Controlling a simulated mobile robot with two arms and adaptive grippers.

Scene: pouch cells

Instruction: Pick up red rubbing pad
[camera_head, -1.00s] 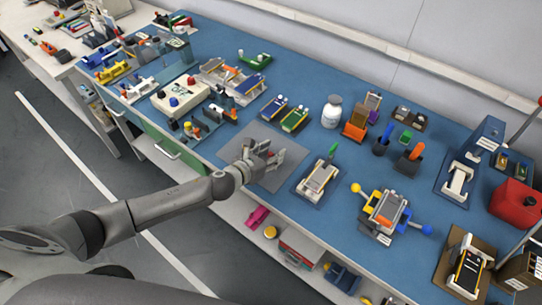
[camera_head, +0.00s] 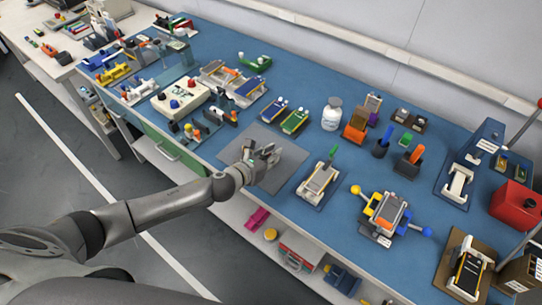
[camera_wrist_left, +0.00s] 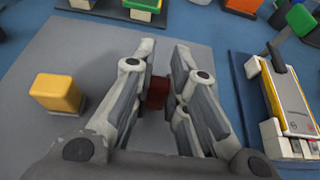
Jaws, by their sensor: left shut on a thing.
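My left gripper (camera_head: 266,154) is over the grey mat (camera_head: 289,158) on the blue bench. In the left wrist view the left gripper (camera_wrist_left: 158,80) is shut on a small dark red block (camera_wrist_left: 157,93), which I take to be the red rubbing pad. The pad sits between the two fingers, which partly cover it. I cannot tell whether it still touches the mat. The red pad is not clear in the head view. My right gripper is not in view.
A yellow block (camera_wrist_left: 59,93) stands on the mat left of the gripper in the wrist view. A device on a dark blue base (camera_head: 318,181) lies right of the mat. A white bottle (camera_head: 331,114) stands farther back.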

